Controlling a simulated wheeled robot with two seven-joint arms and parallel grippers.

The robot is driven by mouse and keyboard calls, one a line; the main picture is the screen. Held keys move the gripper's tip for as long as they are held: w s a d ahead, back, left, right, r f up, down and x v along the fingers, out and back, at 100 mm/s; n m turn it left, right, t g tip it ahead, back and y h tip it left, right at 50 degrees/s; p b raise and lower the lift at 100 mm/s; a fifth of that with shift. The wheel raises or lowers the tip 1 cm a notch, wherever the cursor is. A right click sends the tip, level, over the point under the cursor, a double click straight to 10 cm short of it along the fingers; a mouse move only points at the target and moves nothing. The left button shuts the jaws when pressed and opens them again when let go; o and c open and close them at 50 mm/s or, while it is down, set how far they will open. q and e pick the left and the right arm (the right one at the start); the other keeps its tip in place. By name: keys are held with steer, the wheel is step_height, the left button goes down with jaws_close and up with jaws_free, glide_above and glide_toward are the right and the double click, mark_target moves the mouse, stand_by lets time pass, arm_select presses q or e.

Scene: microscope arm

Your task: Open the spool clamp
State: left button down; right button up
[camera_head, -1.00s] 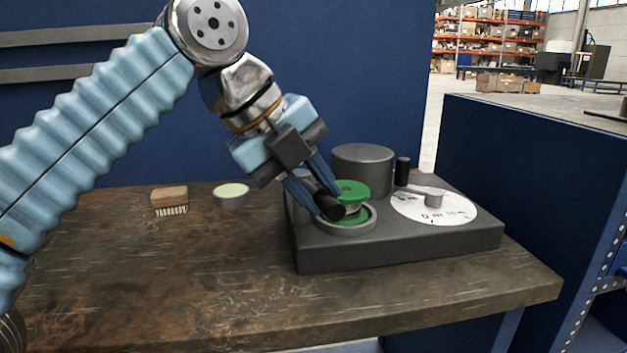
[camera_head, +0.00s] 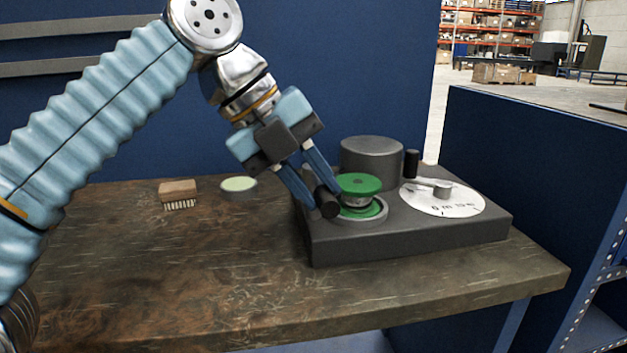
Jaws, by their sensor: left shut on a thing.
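A dark grey machine base (camera_head: 430,235) stands on the bench. A green spool (camera_head: 358,183) sits upright in a round grey seat at its left end. A short black cylindrical handle (camera_head: 328,204), which looks like the spool clamp's, is just left of the spool, with its end toward me. My left gripper (camera_head: 321,196) reaches down from the upper left and is shut on this handle, one finger on each side. The handle appears clear of the spool's front. The clamp's pivot is hidden behind the fingers. My right gripper is not in view.
A grey drum (camera_head: 371,160), a black post (camera_head: 411,164) and a white dial with a lever (camera_head: 455,201) are on the base. A brush (camera_head: 178,191) and a round tin (camera_head: 239,188) lie at the back left. The bench front (camera_head: 190,270) is clear.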

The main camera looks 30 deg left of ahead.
arm_select(q)
steer(key=c, duration=1.2)
jaws_free()
steer(key=shift+s+r, duration=0.1)
steer(key=shift+p+v, duration=2)
steer(key=shift+v, duration=3.9)
